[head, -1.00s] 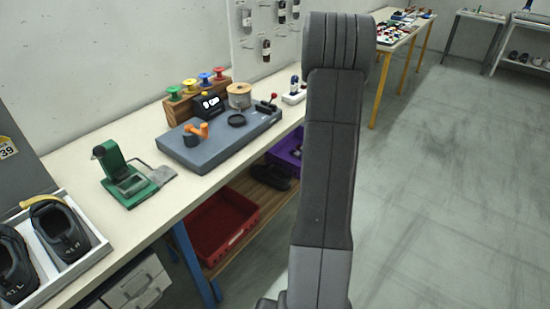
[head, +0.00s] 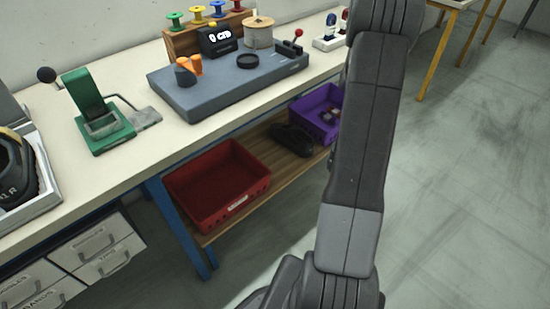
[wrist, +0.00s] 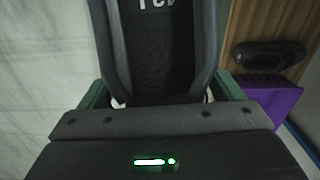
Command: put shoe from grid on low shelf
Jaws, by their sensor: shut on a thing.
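My gripper (wrist: 162,92) shows in the wrist view, its green fingers closed on the two sides of a dark shoe (wrist: 158,50) with pale lettering on it. In the head view the gripper and held shoe are hidden. The low shelf (head: 262,146) is a brown wooden board under the bench; its wood also shows at the right of the wrist view (wrist: 262,20). A black shoe-like object (head: 292,140) lies on it between a red crate (head: 218,218) and a purple crate (head: 306,118). The held shoe appears left of the shelf in the wrist view.
The bench (head: 140,160) above the shelf carries a green press (head: 98,122) and a grey fixture board (head: 225,85). A blue leg (head: 180,225) and drawers (head: 90,255) stand at the left. The floor (head: 450,180) at right is clear.

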